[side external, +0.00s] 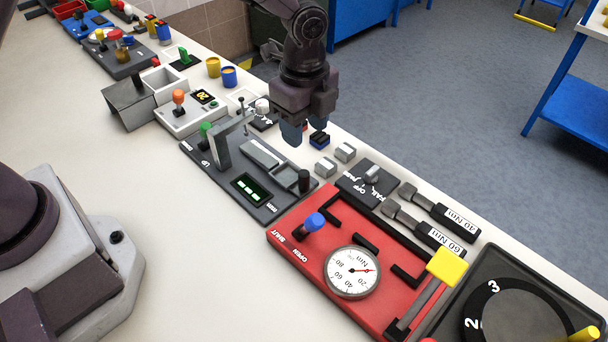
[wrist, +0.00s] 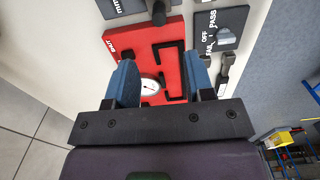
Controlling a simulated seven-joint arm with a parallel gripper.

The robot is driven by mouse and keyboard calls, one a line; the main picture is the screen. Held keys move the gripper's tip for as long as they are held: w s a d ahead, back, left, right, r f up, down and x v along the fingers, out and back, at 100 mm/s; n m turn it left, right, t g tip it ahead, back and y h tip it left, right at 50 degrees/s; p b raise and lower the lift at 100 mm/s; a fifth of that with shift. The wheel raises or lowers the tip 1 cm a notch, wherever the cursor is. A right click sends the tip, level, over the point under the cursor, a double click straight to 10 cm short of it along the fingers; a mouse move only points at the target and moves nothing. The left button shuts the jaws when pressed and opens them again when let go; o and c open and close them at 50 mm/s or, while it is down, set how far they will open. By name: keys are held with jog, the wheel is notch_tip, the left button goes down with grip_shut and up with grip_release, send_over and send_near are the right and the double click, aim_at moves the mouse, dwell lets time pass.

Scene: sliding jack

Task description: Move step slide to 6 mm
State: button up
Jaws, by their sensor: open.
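The grey step slide panel (side external: 213,168) lies on the bench in the middle of the side view. It carries a pale grey slide bar (side external: 262,155), an upright grey bracket (side external: 221,150), a black cylindrical knob (side external: 304,181) and a green lit display (side external: 252,188) whose digits are too small to read. In the wrist view only an edge of the panel (wrist: 122,8) and the dark knob (wrist: 158,12) show at the top. My gripper (side external: 302,130) is open and empty, with blue fingertips above the back edge of the panel. In the wrist view its fingers (wrist: 162,88) are wide apart.
A red panel (side external: 290,238) with a gauge and blue lever stands right of the slide panel. Grey blocks (side external: 335,160), a PASS/FAIL switch (side external: 367,185) and wrenches (side external: 425,210) lie behind it. A grey panel with an orange knob (side external: 190,115) is at the left. The front bench is clear.

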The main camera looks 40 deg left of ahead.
aim_at(304, 173)
notch_tip(304, 173, down, 13)
jog(key=shift+r, duration=0.15)
dwell(0.4)
